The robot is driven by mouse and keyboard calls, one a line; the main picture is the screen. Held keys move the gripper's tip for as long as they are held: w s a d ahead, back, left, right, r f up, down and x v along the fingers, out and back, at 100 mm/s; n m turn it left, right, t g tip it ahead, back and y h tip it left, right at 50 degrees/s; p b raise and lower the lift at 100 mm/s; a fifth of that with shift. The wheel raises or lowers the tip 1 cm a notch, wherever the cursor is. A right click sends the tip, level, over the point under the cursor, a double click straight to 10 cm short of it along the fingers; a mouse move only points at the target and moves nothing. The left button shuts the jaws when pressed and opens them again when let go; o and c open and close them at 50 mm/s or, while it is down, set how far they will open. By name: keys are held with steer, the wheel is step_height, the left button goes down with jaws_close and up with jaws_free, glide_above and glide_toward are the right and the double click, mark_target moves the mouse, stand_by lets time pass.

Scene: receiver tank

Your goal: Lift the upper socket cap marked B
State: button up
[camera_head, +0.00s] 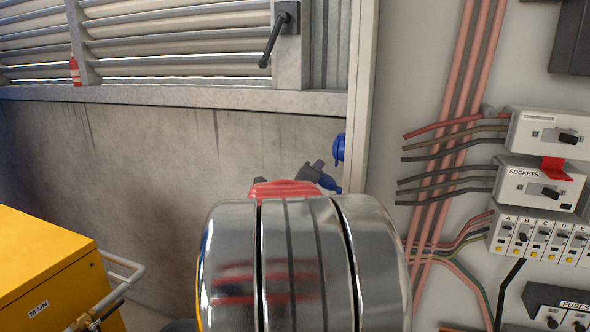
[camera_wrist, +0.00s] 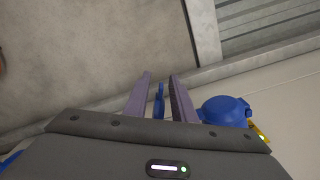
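In the head view a blue socket part (camera_head: 338,148) sits on the wall's edge beside the white post. A second blue part (camera_head: 328,182) shows lower, next to my gripper (camera_head: 318,166), which is mostly hidden behind my arm. In the wrist view my gripper (camera_wrist: 161,76) has its two grey-purple fingers apart. A thin blue piece (camera_wrist: 158,101), seen edge-on, shows between them with gaps on both sides. A round blue cap (camera_wrist: 222,111) is just right of the right finger. No letter B is legible, so I cannot tell which cap is B.
A switch panel (camera_head: 541,182) with cables is on the right. A yellow box (camera_head: 40,265) marked MAIN and a pipe handle stand at lower left. A louvred shutter (camera_head: 175,40) with a black lever (camera_head: 275,38) is above. The concrete wall left of my arm is clear.

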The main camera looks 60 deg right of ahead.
steer(key=d, duration=0.3)
steer(key=shift+w, duration=0.25)
steer(key=shift+c, duration=0.2)
jaws_close()
stand_by(1.1)
